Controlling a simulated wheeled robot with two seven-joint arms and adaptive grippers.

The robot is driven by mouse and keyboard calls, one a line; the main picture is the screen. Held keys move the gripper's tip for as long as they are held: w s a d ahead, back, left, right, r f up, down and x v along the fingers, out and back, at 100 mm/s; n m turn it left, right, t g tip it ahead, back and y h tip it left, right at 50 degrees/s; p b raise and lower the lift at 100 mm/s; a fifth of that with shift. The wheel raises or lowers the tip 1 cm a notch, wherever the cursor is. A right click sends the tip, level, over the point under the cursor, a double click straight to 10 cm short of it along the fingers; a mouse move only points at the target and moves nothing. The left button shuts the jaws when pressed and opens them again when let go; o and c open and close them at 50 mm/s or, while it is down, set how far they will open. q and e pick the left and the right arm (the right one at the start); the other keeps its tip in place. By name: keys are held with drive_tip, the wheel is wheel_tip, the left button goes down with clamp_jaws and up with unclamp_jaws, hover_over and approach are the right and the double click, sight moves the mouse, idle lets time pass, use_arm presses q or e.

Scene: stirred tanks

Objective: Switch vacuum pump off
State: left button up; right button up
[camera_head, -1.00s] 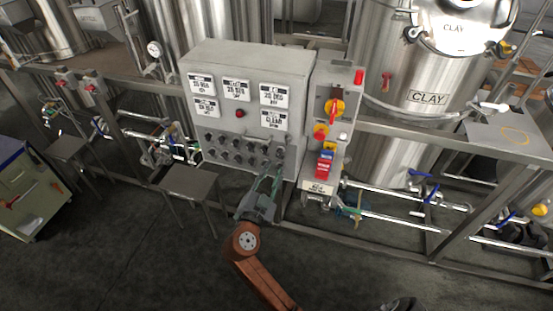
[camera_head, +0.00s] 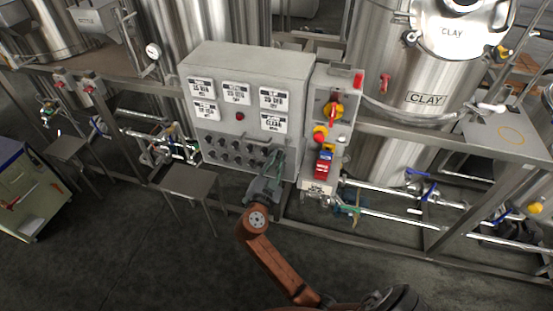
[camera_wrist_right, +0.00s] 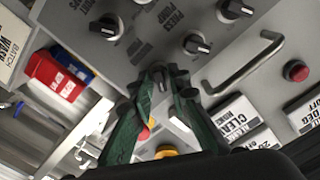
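The grey control box (camera_head: 262,58) carries rows of black rotary knobs (camera_head: 230,150) on its lower front. My right gripper (camera_head: 280,156) is at the right end of these knobs, its arm coming up from below. In the right wrist view the green fingers of my right gripper (camera_wrist_right: 166,76) converge at the panel, with a dark knob partly visible between their tips. Whether they press on it is unclear. Other black knobs (camera_wrist_right: 196,45) stand beside it, one near a "PRESS PUMP" label. I cannot read a vacuum pump label. My left gripper is not in view.
A bar handle (camera_wrist_right: 245,65) and a red button (camera_wrist_right: 296,71) are on the panel near my right gripper. A narrow box with a red-yellow switch (camera_head: 333,109) adjoins on the right. A small metal table (camera_head: 188,180) stands left; pipes (camera_head: 400,195) run right.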

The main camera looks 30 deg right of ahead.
clamp_jaws()
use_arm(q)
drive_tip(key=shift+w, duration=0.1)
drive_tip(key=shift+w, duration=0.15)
use_arm(e)
drive_tip(key=shift+f, duration=0.1)
drive_tip(key=shift+n, duration=1.3)
drive_tip(key=n, duration=0.2)
drive_tip(key=shift+n, duration=0.4)
drive_tip(key=n+p, duration=0.1)
drive_tip(key=n, duration=0.2)
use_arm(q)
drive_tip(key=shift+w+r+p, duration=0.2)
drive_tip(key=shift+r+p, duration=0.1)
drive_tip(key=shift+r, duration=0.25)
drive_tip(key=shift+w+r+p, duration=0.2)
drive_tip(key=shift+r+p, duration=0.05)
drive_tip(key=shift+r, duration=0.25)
use_arm(e)
drive_tip(key=shift+n, duration=1.7)
